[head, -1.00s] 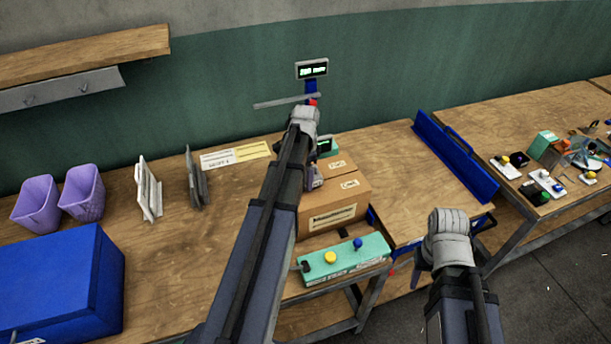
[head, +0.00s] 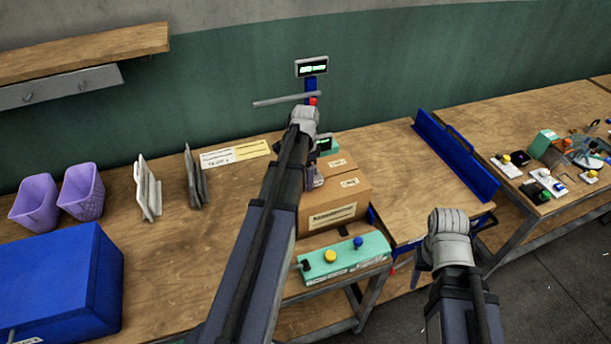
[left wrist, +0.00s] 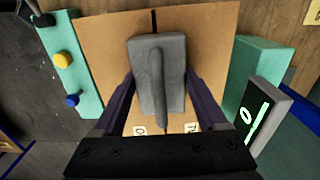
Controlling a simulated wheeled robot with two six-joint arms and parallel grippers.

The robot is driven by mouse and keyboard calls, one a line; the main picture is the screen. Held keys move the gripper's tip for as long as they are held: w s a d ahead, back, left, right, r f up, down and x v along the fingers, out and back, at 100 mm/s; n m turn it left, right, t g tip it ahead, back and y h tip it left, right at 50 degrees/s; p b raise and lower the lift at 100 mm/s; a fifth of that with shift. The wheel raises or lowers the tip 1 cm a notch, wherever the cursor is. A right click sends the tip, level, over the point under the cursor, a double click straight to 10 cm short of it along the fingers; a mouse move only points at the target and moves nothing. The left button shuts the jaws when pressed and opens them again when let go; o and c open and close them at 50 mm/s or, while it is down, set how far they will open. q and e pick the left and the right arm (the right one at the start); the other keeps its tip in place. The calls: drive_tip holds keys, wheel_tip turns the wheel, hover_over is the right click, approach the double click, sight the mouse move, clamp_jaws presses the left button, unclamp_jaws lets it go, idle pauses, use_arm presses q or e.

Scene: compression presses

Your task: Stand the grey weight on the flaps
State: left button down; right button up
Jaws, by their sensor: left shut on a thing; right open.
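The grey weight (left wrist: 172,88), a block with a raised bar handle, is between the fingers of my left gripper (left wrist: 160,92) in the left wrist view. My left gripper (head: 314,178) is shut on it. In the head view my left arm hides the weight. The brown carton (head: 335,212) is under it, and its closed top flaps (left wrist: 112,50) meet at a dark seam. The weight is over the middle of the flaps; I cannot tell whether it touches them. My right gripper (head: 422,258) is open and empty, in front of the bench, partly hidden by its own wrist.
A teal control box (head: 345,262) with a yellow and a blue button stands in front of the carton. A lit display (left wrist: 258,112) stands beside it. A blue rail (head: 455,155) is to the right. Purple bins (head: 82,192) and a blue case (head: 65,280) are at left.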

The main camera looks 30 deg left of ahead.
use_arm(q)
drive_tip(key=shift+f, duration=0.1)
unclamp_jaws()
wheel_tip(320, 180, up, 8)
drive_tip(key=p, duration=0.7)
drive_tip(key=shift+p, duration=0.3)
drive_tip(key=shift+f, duration=0.1)
idle(0.4)
drive_tip(key=s+d+n, duration=0.4)
drive_tip(key=s+d, duration=0.1)
drive_tip(key=d, duration=0.4)
drive_tip(key=s+d+n, duration=0.3)
drive_tip(key=s+d, duration=0.2)
drive_tip(key=d, duration=0.4)
drive_tip(key=s+d+f+m+b, duration=0.1)
drive_tip(key=s+d+f+b, duration=0.2)
drive_tip(key=d, duration=0.3)
drive_tip(key=s+d+f+m+y+b, duration=0.1)
drive_tip(key=s+d+f+m+b, duration=0.1)
drive_tip(key=s+d+f+b, duration=0.1)
drive_tip(key=d+f+b, duration=0.1)
drive_tip(key=d+b, duration=0.1)
drive_tip(key=d, duration=0.1)
drive_tip(key=shift+s+d+f, duration=0.25)
drive_tip(key=shift+s+f, duration=0.05)
drive_tip(key=shift+f, duration=0.05)
